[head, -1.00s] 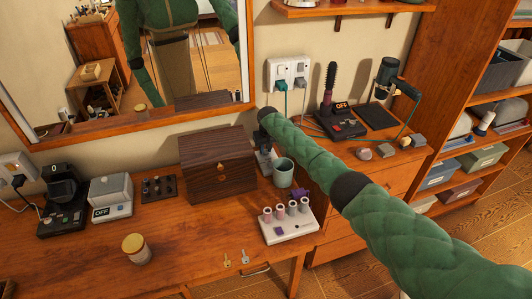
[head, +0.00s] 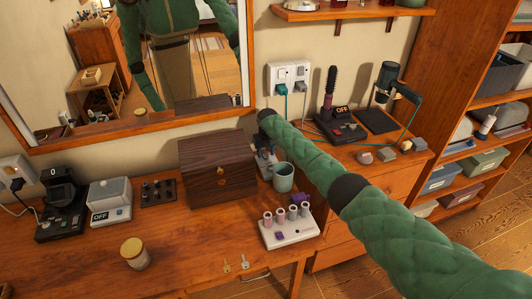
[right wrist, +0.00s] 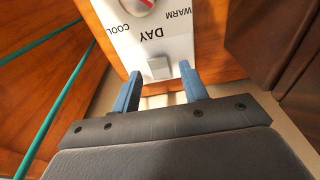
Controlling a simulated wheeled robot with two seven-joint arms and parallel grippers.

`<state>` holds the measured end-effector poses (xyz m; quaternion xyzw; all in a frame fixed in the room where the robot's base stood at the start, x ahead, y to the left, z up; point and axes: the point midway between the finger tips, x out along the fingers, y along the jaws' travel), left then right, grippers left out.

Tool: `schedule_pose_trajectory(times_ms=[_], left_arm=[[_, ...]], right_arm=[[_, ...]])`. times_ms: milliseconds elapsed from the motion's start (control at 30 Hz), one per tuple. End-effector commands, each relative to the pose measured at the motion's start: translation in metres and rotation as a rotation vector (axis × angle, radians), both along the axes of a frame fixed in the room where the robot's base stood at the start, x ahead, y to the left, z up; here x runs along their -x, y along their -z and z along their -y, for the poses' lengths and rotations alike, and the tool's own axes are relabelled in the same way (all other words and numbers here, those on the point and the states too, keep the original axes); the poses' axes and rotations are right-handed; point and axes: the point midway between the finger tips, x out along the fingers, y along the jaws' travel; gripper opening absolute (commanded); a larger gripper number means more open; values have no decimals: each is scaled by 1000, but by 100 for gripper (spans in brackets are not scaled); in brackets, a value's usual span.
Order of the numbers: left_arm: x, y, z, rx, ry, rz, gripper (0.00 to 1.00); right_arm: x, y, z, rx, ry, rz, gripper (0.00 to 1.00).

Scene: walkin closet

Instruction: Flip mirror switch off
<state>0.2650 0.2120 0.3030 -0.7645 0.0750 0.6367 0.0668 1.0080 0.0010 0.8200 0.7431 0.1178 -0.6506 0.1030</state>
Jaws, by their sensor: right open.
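The mirror (head: 115,75) hangs on the back wall above the wooden dresser. A white control panel (right wrist: 165,45) marked COOL, DAY and WARM fills the top of the right wrist view, with part of a dial (right wrist: 136,5) and a small grey switch (right wrist: 158,68). The panel is mostly hidden behind my arm in the head view. My right gripper (right wrist: 160,88) is open, its two blue fingers on either side of the switch's near end, with nothing between them. Contact cannot be told. In the head view, the right gripper (head: 264,158) is beside the dark wooden box. My left gripper is out of view.
The dark wooden box (head: 217,170) stands just left of the gripper; a green cup (head: 283,177) and a white holder with rollers (head: 290,234) stand in front. A teal cord (right wrist: 62,105) runs at left in the wrist view. A jar (head: 134,253) stands on the open dresser top.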

Motion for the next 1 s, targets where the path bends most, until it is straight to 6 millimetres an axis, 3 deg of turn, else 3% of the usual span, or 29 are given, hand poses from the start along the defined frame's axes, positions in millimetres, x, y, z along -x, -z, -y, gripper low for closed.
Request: schedule_pose_trajectory(times_ms=[200, 600, 1000], left_arm=[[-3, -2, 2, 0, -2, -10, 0], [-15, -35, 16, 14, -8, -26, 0], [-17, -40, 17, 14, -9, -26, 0]], right_arm=[[2, -20, 2, -2, 0, 2, 44], [8, -69, 3, 0, -1, 1, 44], [9, -75, 4, 1, 0, 0, 44]])
